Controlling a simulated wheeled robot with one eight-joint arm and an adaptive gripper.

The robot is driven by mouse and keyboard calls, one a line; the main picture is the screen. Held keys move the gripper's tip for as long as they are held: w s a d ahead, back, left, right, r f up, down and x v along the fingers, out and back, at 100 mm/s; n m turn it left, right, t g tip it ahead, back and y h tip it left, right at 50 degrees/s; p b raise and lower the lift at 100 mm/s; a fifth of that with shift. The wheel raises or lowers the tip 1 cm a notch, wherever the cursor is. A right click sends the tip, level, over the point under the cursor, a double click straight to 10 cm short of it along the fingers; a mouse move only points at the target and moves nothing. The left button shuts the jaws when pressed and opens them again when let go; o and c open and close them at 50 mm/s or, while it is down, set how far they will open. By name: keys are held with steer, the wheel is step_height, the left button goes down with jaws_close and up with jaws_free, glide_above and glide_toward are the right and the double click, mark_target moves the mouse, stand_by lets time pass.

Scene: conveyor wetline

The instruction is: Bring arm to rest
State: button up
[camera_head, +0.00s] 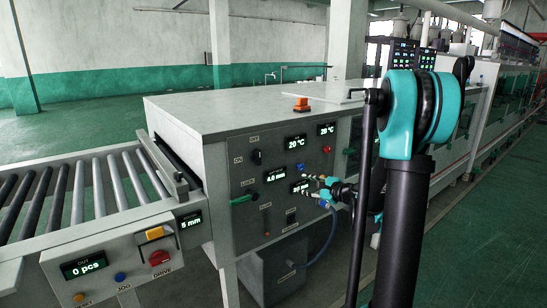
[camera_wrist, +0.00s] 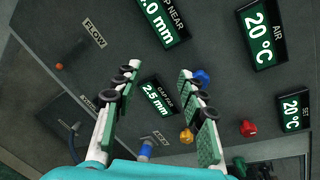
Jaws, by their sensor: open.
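My gripper (camera_head: 318,188) is in front of the grey machine's control panel (camera_head: 245,180) in the head view, with my arm reaching in from the right. In the wrist view my gripper (camera_wrist: 162,88) is open, its two green-and-white fingers apart with nothing held. Between the fingers is the GAP FAR display (camera_wrist: 156,96), reading 2.5 mm. A blue knob (camera_wrist: 203,77) is close to the right finger, and a yellow knob (camera_wrist: 187,135) is between the fingers lower down. I cannot tell whether a fingertip touches the panel.
A red knob (camera_wrist: 248,128) and temperature displays are at right in the wrist view. The roller conveyor (camera_head: 80,200) and its drive box (camera_head: 115,265) stand left of the machine. Green floor (camera_head: 480,215) is clear at right.

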steer(key=s+a+f+n+g+h, duration=0.1)
steer(key=s+f+n+g, duration=0.1)
steer(key=s+f+n, duration=0.3)
steer(key=s+n+g+h, duration=0.1)
steer(key=s+n+h, duration=0.1)
steer(key=s, duration=0.5)
steer(key=s+a+f+n+g+h, duration=0.1)
steer(key=s+f+n+g, duration=0.1)
steer(key=s+f+n, duration=0.3)
steer(key=s+d+f+n+g+h, duration=0.1)
steer(key=s+d+f+n+h, duration=0.1)
steer(key=s, duration=0.6)
steer(key=s+d+f+n+g+h, duration=0.1)
steer(key=s+d+n+h, duration=0.3)
steer(key=s, duration=0.4)
steer(key=shift+s+d+f+n+g, duration=0.35)
steer(key=shift+d+f+n, duration=0.2)
steer(key=shift+d, duration=0.7)
